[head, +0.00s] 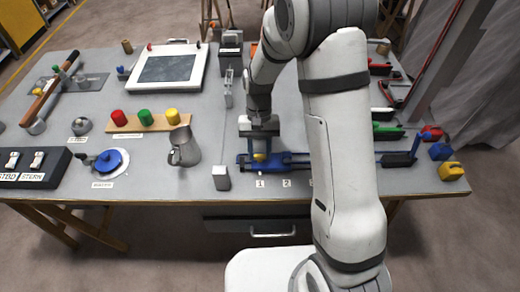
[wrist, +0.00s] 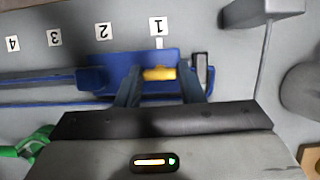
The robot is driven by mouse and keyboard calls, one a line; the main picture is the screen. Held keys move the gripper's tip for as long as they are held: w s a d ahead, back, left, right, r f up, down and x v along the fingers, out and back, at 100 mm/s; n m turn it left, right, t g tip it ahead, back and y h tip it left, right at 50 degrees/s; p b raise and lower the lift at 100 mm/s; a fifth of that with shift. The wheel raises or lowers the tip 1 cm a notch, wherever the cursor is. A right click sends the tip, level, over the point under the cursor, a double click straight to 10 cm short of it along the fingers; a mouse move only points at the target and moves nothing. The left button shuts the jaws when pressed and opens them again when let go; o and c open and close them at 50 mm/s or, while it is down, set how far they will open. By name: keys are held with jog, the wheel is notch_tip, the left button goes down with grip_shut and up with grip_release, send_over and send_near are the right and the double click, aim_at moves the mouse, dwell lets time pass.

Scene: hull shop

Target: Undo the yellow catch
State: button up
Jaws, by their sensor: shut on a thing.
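The yellow catch (wrist: 159,73) is a small bar on a blue block (wrist: 150,56) beside the label 1 in the wrist view. My gripper (wrist: 160,82) has one finger on each side of it and is shut on it. In the head view the yellow catch (head: 260,157) shows just under my gripper (head: 259,148), at the left end of a long blue fixture (head: 298,160) near the table's front edge. The fingertips partly hide the catch's ends. My arm hides part of the fixture in the head view.
A grey post (head: 221,178) stands just left of the fixture. A metal jug (head: 184,148) is further left. Number labels (wrist: 103,31) run along the fixture. Blue and yellow padlock-like blocks (head: 451,171) lie at the right edge. A green part (wrist: 30,146) shows in the wrist view.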

jog(key=o, duration=1)
jog(key=shift+r, duration=0.1)
jog(key=v, duration=0.7)
jog(key=shift+w+r, duration=0.15)
jog(key=shift+r, duration=0.15)
jog(key=s+d+r+t, duration=0.2)
jog(key=s+d+r, duration=0.2)
jog(key=s, duration=0.1)
jog(key=s+d+r+t, duration=0.3)
jog(key=s+d+r, duration=0.1)
jog(key=s, duration=0.2)
jog(key=s+d+r+t, duration=0.2)
jog(key=s+d+r, duration=0.2)
jog(key=s, duration=0.2)
jog(key=shift+d, duration=0.25)
